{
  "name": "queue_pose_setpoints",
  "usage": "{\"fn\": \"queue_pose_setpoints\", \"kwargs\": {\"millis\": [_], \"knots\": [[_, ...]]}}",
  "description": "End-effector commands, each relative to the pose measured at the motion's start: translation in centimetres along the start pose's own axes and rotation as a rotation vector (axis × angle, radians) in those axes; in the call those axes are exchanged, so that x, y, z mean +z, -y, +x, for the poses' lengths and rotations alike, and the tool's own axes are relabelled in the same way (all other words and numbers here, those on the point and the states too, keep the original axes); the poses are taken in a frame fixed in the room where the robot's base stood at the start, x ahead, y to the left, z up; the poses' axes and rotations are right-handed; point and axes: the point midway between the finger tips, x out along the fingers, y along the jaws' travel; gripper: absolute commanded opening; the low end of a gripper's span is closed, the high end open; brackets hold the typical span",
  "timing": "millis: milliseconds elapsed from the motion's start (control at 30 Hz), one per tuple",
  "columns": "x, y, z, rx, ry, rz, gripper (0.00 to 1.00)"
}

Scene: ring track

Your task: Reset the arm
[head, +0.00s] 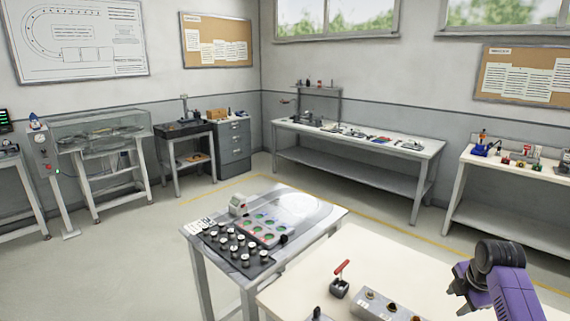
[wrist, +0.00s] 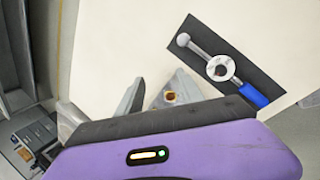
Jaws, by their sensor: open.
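My gripper (head: 461,288) is at the lower right of the head view, at the end of my purple arm and raised above or beside the cream tabletop (head: 345,252). In the wrist view my gripper (wrist: 156,92) shows two grey fingers set apart, with nothing between them. A small brownish square piece or hole shows just beyond the fingers; I cannot tell which. No object is held.
A dark plate (wrist: 228,62) with a blue-handled lever (wrist: 253,96) lies near the gripper. A red-handled lever (head: 341,270) and grey box (head: 382,306) stand on the cream table. Open floor lies left.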

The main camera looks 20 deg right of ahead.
Motion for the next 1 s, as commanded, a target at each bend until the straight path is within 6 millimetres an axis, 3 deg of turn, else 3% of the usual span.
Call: {"fn": "queue_pose_setpoints", "kwargs": {"millis": [133,200,300,433,567,700,1000], "knots": [[-2.5,-3.1,0.2,0.253,-0.001,0.292,0.44],[-5.0,-3.9,0.1,0.375,-0.04,0.435,0.44],[-8.9,-4.1,-0.4,0.522,-0.127,0.623,0.44],[-13.9,-2.8,-1.7,0.664,-0.264,0.831,0.44],[-18.3,-0.1,-3.5,0.76,-0.409,1.006,0.44],[-22.3,3.9,-5.9,0.826,-0.565,1.159,0.44],[-27.9,14.1,-12.4,0.861,-0.863,1.376,0.44]]}}
